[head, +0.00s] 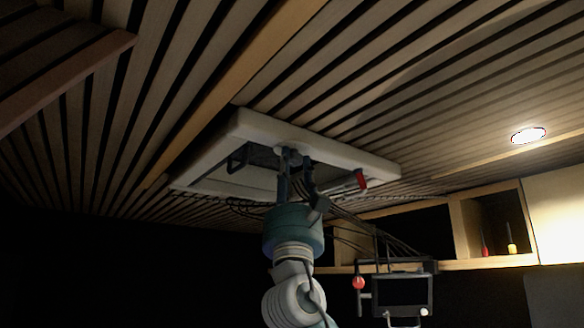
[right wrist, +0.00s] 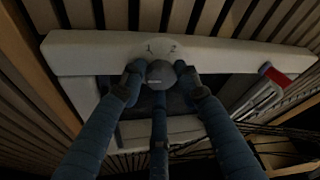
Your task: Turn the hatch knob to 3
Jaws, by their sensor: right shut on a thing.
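The white-framed hatch (head: 345,152) is set in the slatted ceiling; its pale frame (right wrist: 90,55) also spans the right wrist view. The round grey hatch knob (right wrist: 160,74) sits on the near edge of the frame, on a pale dial with marks that look like 1 and 2 above it. Any further marks are hidden or too dark to read. My right gripper (head: 293,158) reaches up from below, its fingers closed on either side of the knob. The knob's setting is unclear. My left gripper is out of view.
A red-tipped lever (head: 360,179) is at the hatch's right side, and a dark handle (head: 239,158) at its left. Cables hang behind my arm near a dark monitor (head: 402,291). A wooden shelf (head: 465,227) and a lit ceiling lamp (head: 528,134) are right.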

